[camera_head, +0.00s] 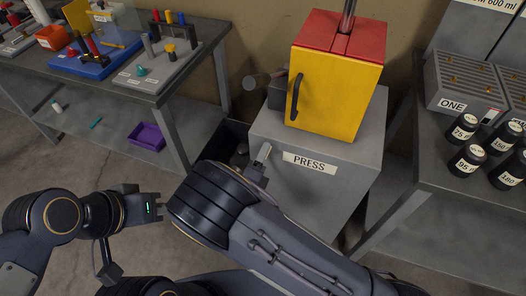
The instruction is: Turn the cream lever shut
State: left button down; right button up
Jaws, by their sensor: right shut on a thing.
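My right arm reaches in from the bottom right, and its gripper (256,166) is at the front left corner of the grey cabinet labelled PRESS (312,190). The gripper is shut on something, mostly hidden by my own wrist. A small pale piece (264,152) sticks up there, and it looks like the cream lever. How far the lever is turned cannot be made out. My left gripper (152,208) is low at the left, clear of the cabinet, beside my right forearm.
A yellow box with a red top (336,85) stands on the cabinet. A dark bin (222,140) is on the floor to its left. A workbench with tools (150,90) is at the left. A bench with black weights (467,158) is at the right.

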pick_arm(q)
jog(key=shift+r+p, duration=0.65)
jog(key=shift+r, duration=0.25)
pick_arm(e)
jog(key=shift+a+n, duration=0.25)
jog(key=shift+n, duration=1.05)
pick_arm(q)
jog(key=shift+r, duration=0.1)
pick_arm(e)
jog(key=shift+f, duration=0.1)
jog(key=o, duration=1)
